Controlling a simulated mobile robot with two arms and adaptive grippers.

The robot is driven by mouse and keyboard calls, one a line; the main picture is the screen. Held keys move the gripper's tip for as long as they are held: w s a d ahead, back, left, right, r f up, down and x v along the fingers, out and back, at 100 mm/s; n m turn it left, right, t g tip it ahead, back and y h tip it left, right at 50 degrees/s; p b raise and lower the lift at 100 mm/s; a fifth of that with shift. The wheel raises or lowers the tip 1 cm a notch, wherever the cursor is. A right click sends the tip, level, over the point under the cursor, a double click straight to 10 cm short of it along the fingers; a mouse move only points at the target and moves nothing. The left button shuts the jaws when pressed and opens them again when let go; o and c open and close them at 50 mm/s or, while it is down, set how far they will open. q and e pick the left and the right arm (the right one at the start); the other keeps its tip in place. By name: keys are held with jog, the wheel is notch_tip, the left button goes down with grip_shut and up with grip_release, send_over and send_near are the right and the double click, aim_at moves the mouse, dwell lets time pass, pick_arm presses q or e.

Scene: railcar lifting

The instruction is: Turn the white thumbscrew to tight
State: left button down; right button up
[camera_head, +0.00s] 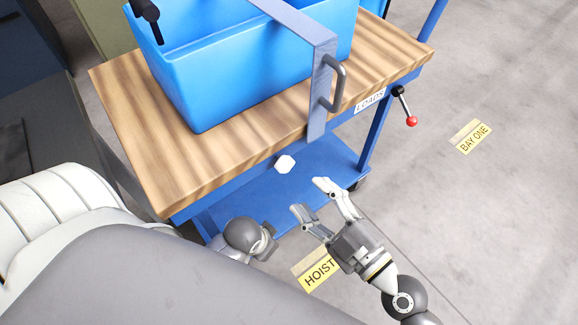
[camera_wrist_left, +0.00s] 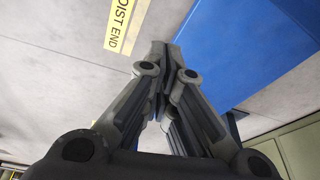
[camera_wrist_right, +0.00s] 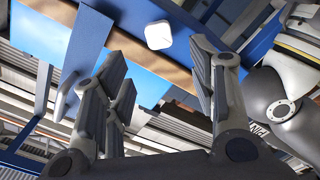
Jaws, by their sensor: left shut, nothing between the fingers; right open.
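The white thumbscrew (camera_head: 285,164) sticks out at the front edge of the wood-topped cart, just below the grey metal bracket (camera_head: 319,95). It also shows in the right wrist view (camera_wrist_right: 158,35), ahead of the fingers and apart from them. My right gripper (camera_head: 310,197) is open and empty, a little below and to the right of the thumbscrew in the head view. My left gripper (camera_wrist_left: 160,70) is shut with nothing in it in the left wrist view. In the head view only part of my left arm shows, low at the cart's front, and its fingers are hard to make out.
A blue bin (camera_head: 215,85) stands on the wooden cart top (camera_head: 130,110). A grey handle (camera_head: 338,83) is on the bracket. A red-knobbed lever (camera_head: 411,120) sticks out at the cart's right. The blue lower shelf (camera_head: 325,165) lies below.

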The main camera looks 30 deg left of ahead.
aim_at(286, 168)
jog(key=p+x, duration=0.1)
jog(key=x, duration=0.6)
jog(key=shift+a+p, duration=0.15)
jog(key=shift+p, duration=0.25)
pick_arm(q)
notch_tip(286, 168, down, 8)
jog(key=s, duration=0.1)
jog(key=shift+s, duration=0.25)
pick_arm(e)
jog(key=shift+w+a, duration=0.3)
jog(key=shift+a, duration=0.25)
pick_arm(q)
jog(key=shift+r, duration=0.1)
pick_arm(e)
jog(key=shift+c, duration=0.3)
jog(key=c, duration=0.9)
